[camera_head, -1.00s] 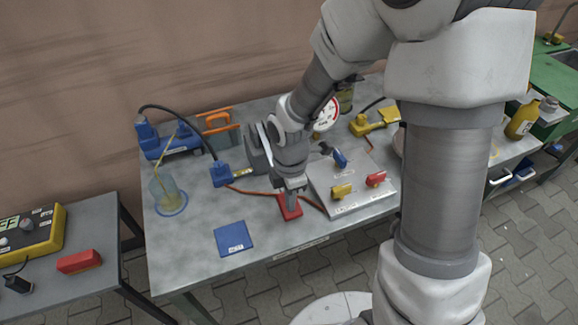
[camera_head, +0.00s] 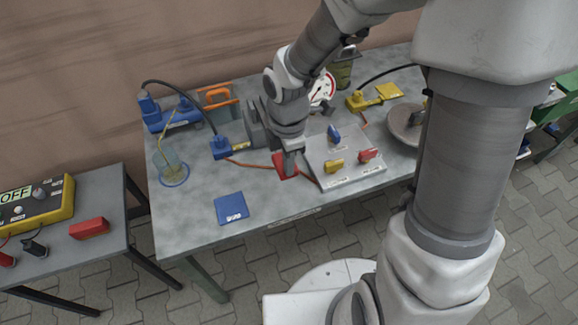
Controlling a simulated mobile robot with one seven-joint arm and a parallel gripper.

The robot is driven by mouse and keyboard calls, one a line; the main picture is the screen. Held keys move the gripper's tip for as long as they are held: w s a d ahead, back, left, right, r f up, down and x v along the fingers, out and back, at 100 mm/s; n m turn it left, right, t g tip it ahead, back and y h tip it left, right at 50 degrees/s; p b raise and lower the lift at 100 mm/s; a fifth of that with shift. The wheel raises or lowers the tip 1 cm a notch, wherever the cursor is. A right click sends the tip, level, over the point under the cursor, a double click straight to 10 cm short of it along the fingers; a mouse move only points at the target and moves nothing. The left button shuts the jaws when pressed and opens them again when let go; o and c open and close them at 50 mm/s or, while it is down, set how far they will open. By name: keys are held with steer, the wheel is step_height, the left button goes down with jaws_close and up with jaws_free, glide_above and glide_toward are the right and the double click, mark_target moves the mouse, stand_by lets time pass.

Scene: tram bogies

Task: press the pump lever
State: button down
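My gripper (camera_head: 290,172) points down at a flat red piece (camera_head: 279,161) on the grey workbench. Its fingertips are at or just above the red piece; I cannot tell whether they touch it. The fingers look close together, but their gap is too small to see. A blue pump-like unit (camera_head: 170,117) with a dark hose stands at the bench's back left. I cannot tell for sure which part is the pump lever. The hose runs to a blue block (camera_head: 220,148).
A grey panel (camera_head: 350,178) with blue, yellow and red knobs lies right of my gripper. A glass beaker (camera_head: 174,172) and a blue square pad (camera_head: 231,208) are to the left. A gauge (camera_head: 322,88) stands behind.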

step_height(320, 180, up, 6)
steer(key=s+p, duration=0.1)
steer(key=shift+s+d, duration=0.2)
steer(key=shift+s, duration=0.2)
stand_by(1.8)
